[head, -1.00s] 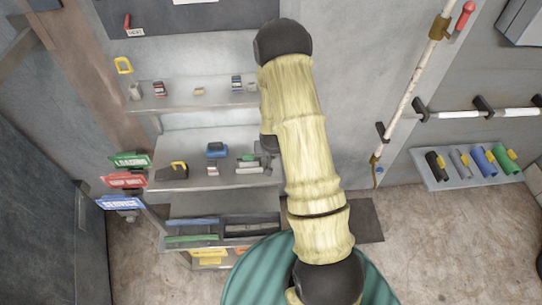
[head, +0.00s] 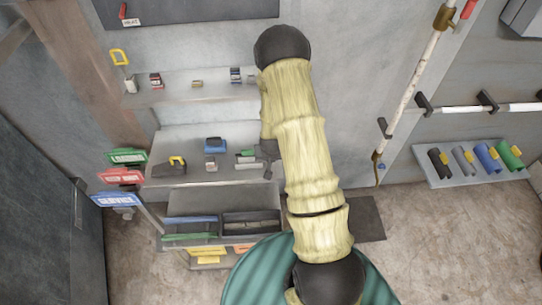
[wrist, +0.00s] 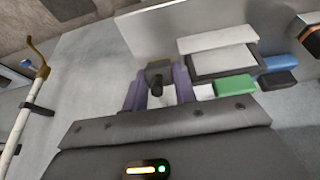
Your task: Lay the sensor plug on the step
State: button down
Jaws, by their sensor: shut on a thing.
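My gripper (wrist: 158,88) shows in the wrist view as two purple fingers, shut on a small dark plug (wrist: 157,79) with a yellowish top. I take this to be the sensor plug. In the head view my gripper (head: 269,150) is mostly hidden by my arm, at the right end of the middle grey shelf, and the plug cannot be made out there. The middle shelf (head: 200,176) and an upper shelf (head: 190,92) form stepped ledges; I cannot tell which is the step.
On the middle shelf stand a black-and-yellow item (head: 177,166), a blue-topped block (head: 214,144) and a green block (head: 248,155). Small blocks sit on the upper shelf. Dark bins (head: 250,222) are below. Coloured cylinders (head: 488,158) lie on a panel at right.

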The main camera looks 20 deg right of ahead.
jog(key=shift+f+b, duration=0.35)
jog(key=shift+f, duration=0.4)
jog(key=c, duration=1)
grip_release()
jog(key=shift+c, duration=0.2)
jog(key=shift+r, duration=0.1)
jog(key=v, duration=1.7)
jog(key=shift+r, duration=0.1)
